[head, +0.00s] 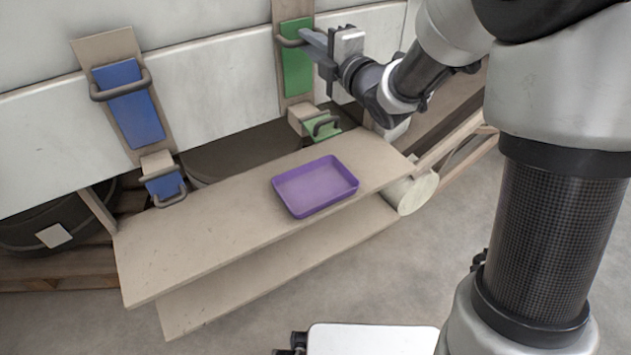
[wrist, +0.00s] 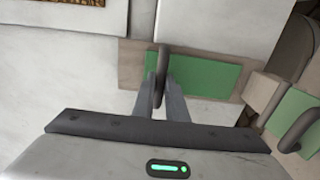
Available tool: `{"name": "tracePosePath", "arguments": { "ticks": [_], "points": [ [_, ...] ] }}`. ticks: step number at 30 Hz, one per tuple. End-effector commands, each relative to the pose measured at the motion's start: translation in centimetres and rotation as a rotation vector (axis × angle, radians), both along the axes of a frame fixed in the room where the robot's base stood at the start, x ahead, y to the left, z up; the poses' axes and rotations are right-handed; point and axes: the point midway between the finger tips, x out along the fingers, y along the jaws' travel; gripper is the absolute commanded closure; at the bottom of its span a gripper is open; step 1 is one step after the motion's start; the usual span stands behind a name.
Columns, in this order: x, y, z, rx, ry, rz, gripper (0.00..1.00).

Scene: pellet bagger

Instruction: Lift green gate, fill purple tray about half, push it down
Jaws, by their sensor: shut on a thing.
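The green gate (head: 297,68) is an upright panel on a beige backing board, with a dark bar handle (wrist: 161,72) near its top. My gripper (head: 306,38) is shut on that handle; in the wrist view its fingers (wrist: 161,92) stand on both sides of the bar. A smaller green piece (head: 318,124) with its own dark handle sits below the gate, at a beige spout. The purple tray (head: 316,188) lies flat on the beige shelf (head: 210,232), in front of and below that spout. It looks empty. The wrist view does not show the tray.
A blue gate (head: 130,104) with a handle, and a smaller blue piece (head: 164,186) below it, are on the left. A lower board (head: 270,276) runs under the shelf. Dark round bins stand behind the shelf. The shelf left of the tray is clear.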

Motion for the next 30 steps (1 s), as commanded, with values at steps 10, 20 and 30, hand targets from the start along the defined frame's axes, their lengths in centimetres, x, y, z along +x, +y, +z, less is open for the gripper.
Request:
{"name": "tracePosePath", "arguments": {
  "ticks": [10,20,30],
  "points": [
    [0.0,0.0,1.5,0.001,-0.003,0.0,1.0],
    [0.0,0.0,3.6,0.002,-0.005,-0.001,1.0],
    [0.0,0.0,4.9,0.001,-0.004,-0.001,1.0]
  ]
}}
